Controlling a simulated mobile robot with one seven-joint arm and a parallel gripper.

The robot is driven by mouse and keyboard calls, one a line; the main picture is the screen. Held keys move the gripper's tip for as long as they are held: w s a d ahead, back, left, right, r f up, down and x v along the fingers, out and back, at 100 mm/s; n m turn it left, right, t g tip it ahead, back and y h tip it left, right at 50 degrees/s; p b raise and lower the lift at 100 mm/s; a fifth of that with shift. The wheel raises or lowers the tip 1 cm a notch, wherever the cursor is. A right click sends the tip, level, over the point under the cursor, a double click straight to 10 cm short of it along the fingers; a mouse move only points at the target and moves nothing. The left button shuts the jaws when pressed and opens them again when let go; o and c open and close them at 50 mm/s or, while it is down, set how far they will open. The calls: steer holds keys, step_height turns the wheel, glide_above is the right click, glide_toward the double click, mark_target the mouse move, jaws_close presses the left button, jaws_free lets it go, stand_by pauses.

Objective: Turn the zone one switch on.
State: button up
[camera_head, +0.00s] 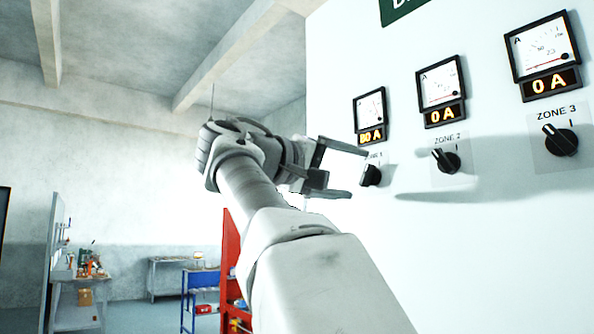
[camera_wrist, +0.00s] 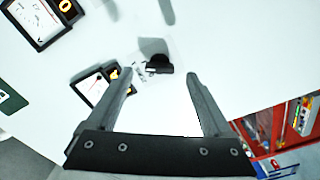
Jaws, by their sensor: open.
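The zone one switch (camera_head: 371,175) is a black rotary knob on the white panel, below the leftmost meter. In the wrist view the knob (camera_wrist: 158,63) lies between the fingertips and a little beyond them, with its white-marked end toward its label and meter. The zone one readout (camera_head: 371,135) shows a nonzero figure, seemingly 80 A. My gripper (camera_head: 358,174) is open at the panel, its fingers apart and empty, one above and one below the knob's level. It also shows in the wrist view (camera_wrist: 158,73). I see no finger contact with the knob.
The zone two knob (camera_head: 446,161) and zone three knob (camera_head: 561,141) point up-left; their readouts show 0 A. A red rack (camera_head: 231,260), a blue trolley (camera_head: 199,290) and a workbench (camera_head: 78,300) stand behind to the left.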

steer(key=v, duration=1.3)
steer(key=shift+a, duration=0.1)
steer(key=w+d+f+n+y, duration=0.35)
steer(key=w+d+f, duration=0.25)
steer(key=d+f, duration=0.35)
steer(key=s+d+f+g+y, duration=0.2)
steer(key=d+f+y, duration=0.3)
steer(key=f, duration=0.4)
steer(key=s+f+m+g+y, duration=0.1)
steer(key=s+f+y, duration=0.1)
steer(key=s+f, duration=0.5)
steer(key=s+f+m+g+y, duration=0.1)
steer(key=s+f, duration=0.5)
steer(key=f, duration=0.7)
steer(key=s+f+m+g+y, duration=0.1)
steer(key=s+f+m+y, duration=0.1)
steer(key=s+f, duration=0.5)
step_height(320, 180, down, 4)
steer(key=shift+s+a+r+y, duration=0.2)
steer(key=shift+s+a+y, duration=0.1)
steer(key=shift+y, duration=0.25)
